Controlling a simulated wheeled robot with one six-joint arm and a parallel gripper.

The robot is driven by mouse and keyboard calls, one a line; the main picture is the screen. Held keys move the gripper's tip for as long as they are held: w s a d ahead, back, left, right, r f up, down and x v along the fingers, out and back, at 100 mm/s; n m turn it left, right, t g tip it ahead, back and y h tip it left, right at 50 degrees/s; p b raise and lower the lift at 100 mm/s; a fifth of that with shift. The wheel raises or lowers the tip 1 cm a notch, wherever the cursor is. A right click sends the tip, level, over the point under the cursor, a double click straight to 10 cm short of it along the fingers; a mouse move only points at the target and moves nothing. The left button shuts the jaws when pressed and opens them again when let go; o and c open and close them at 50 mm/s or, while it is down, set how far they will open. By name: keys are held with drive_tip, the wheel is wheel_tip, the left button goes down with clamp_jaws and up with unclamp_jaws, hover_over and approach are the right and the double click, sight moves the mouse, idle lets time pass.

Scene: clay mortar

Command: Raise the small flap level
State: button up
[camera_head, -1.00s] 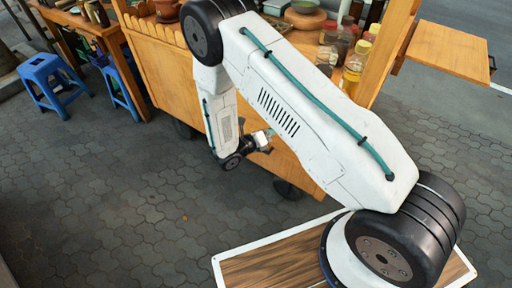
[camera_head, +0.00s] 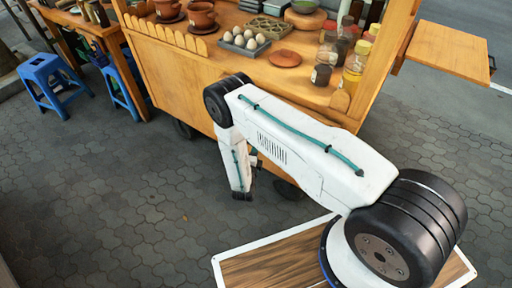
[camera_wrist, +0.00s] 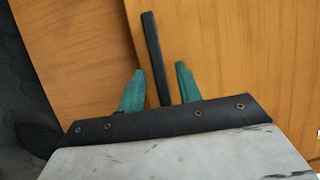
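A flat wooden flap (camera_head: 445,52) stands out from the right side of the orange wooden cart (camera_head: 190,75) in the head view, looking about level. I cannot tell whether it is the small flap. In the wrist view my gripper (camera_wrist: 159,82) has two teal fingers apart, facing a wooden panel (camera_wrist: 240,50). A dark narrow bar (camera_wrist: 153,50) shows between the fingers; whether it touches them is unclear. A second wooden face (camera_wrist: 75,50) lies left of a seam. In the head view my arm hides the gripper against the cart front.
The cart counter holds a grey tray of white eggs (camera_head: 244,42), clay pots (camera_head: 201,15), a terracotta disc (camera_head: 284,58) and several jars (camera_head: 357,62). Blue stools (camera_head: 54,79) stand at the left. The paving in front is clear.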

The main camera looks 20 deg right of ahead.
drive_tip(key=shift+w+d, duration=0.35)
drive_tip(key=shift+w, duration=0.3)
clamp_jaws()
drive_tip(key=shift+s, duration=0.1)
